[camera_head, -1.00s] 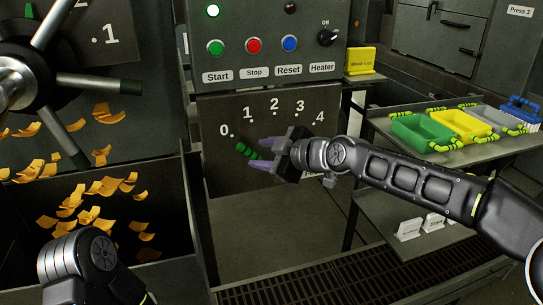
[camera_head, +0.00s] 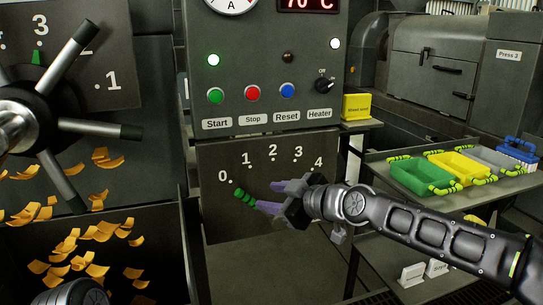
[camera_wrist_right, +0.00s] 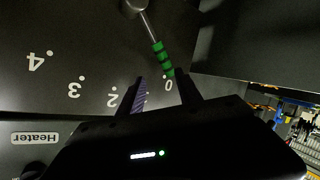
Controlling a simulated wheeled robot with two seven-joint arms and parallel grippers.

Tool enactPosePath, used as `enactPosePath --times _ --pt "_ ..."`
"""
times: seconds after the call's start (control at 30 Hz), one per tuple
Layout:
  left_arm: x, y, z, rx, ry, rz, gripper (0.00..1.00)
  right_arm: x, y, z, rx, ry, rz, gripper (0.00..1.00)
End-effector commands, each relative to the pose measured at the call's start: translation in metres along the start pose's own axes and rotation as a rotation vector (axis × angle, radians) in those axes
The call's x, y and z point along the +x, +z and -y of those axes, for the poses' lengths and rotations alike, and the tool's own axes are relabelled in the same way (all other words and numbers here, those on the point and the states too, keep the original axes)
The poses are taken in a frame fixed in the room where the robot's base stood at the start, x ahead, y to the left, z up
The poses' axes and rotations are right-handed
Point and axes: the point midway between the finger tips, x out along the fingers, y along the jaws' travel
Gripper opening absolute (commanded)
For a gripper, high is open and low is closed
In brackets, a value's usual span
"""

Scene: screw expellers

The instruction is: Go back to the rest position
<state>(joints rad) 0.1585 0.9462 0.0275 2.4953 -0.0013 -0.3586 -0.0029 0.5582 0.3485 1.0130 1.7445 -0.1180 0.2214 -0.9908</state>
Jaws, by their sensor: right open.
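My right gripper (camera_head: 275,197) is open in front of the dial panel numbered 0 to 4. Its purple-faced fingers point left, and I see nothing between them in the head view. The green-gripped lever (camera_head: 244,195) points near the 0 mark, just left of the fingertips. In the right wrist view the lever (camera_wrist_right: 160,55) lies beyond the two fingers (camera_wrist_right: 160,95), its green end close to them; I cannot tell whether they touch. A dark rounded part of my left arm (camera_head: 75,293) shows at the bottom left; my left gripper is out of view.
The control panel (camera_head: 268,115) with Start, Stop, Reset and Heater controls is above. A large spoked wheel (camera_head: 40,125) and orange flakes (camera_head: 70,245) are at left. Green (camera_head: 424,178) and yellow (camera_head: 458,167) trays stand on a right-hand table. A yellow box (camera_head: 356,106) sits on a small shelf.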

Motion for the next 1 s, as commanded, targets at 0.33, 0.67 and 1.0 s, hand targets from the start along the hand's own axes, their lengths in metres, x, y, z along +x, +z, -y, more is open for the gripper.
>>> enactPosePath --times 0.33,0.67,1.0 --pt "-0.024 0.000 -0.010 -0.002 0.001 0.000 0.36 0.032 0.205 0.099 0.879 0.031 0.243 0.41" --pt "-0.062 0.000 -0.025 -0.003 0.001 0.001 0.36 -0.046 0.360 0.298 1.390 0.068 0.702 0.41" --pt "-0.092 -0.001 -0.036 -0.003 0.001 0.001 0.36 -0.144 0.395 0.405 1.379 0.008 1.041 0.41"
